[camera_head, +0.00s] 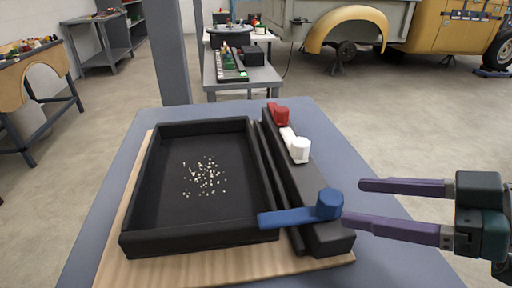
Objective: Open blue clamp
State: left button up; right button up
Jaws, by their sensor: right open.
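The blue clamp (300,212) is mounted near the front end of a black rail (294,178). Its round knob end is at the right, and its arm points left over the front right corner of the black tray (127,241). My right gripper (352,202) comes in from the right with its two purple fingers open. The fingertips are just right of the blue knob; I cannot tell whether the lower finger touches it. Nothing shows between the fingers. My left gripper is not in view.
A white clamp (297,146) and a red clamp (279,115) sit farther back on the same rail. Small pale bits (204,177) lie in the tray. A wooden board (220,265) is under the tray, on a blue-grey table (372,175) with free room at right.

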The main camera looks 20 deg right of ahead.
aim_at(335, 198)
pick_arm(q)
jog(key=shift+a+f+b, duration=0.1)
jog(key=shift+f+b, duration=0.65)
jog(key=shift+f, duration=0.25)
pick_arm(e)
jog(key=shift+x, duration=2.8)
grip_shut()
